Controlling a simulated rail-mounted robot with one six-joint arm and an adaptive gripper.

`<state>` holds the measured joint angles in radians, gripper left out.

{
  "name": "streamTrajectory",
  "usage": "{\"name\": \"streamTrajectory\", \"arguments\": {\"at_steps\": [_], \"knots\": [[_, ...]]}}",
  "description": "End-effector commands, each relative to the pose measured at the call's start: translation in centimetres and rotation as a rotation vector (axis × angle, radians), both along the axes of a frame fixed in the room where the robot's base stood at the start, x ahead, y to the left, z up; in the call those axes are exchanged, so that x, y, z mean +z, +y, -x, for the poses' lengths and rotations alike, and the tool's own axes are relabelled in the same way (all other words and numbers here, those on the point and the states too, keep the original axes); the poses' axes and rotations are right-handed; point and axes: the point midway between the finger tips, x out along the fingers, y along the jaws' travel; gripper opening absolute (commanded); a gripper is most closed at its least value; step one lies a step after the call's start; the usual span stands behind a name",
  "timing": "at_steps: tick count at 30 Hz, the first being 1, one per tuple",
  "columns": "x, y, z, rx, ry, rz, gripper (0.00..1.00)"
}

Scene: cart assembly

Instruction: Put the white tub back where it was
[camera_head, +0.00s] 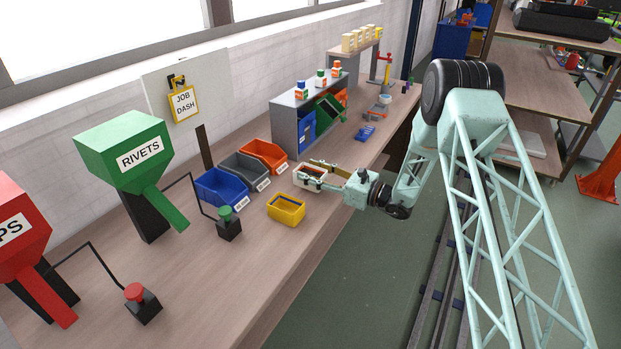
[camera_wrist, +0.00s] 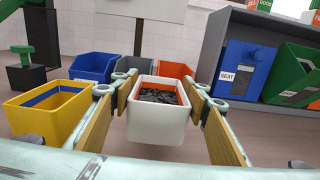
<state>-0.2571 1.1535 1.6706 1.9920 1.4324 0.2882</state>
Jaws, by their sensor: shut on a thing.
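The white tub (camera_wrist: 157,124) is between the two fingers of my gripper (camera_wrist: 156,100) in the wrist view, with small dark pieces inside it. My gripper is shut on the tub's sides. In the head view the white tub (camera_head: 308,182) is at the tip of my gripper (camera_head: 318,176), over the bench near the orange bin. The tub looks upright. I cannot tell whether its base touches the bench.
A yellow tub (camera_head: 287,209) stands close by on the bench (camera_head: 250,285). Blue (camera_head: 222,186), grey (camera_head: 245,172) and orange (camera_head: 265,156) bins stand behind. A grey shelf (camera_head: 287,121) is beyond. Green rivets hopper (camera_head: 130,150) and buttons are at left. The front bench is clear.

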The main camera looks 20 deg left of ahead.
Motion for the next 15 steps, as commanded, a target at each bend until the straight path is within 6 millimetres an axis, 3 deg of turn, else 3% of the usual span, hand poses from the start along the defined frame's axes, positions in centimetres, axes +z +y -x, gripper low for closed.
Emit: {"name": "streamTrajectory", "arguments": {"at_steps": [6, 15], "knots": [[-2.2, 0.0, 0.0, 0.0, 0.0, 0.0, 0.31], [-2.6, 0.0, 0.0, 0.0, 0.0, 0.0, 0.31]]}}
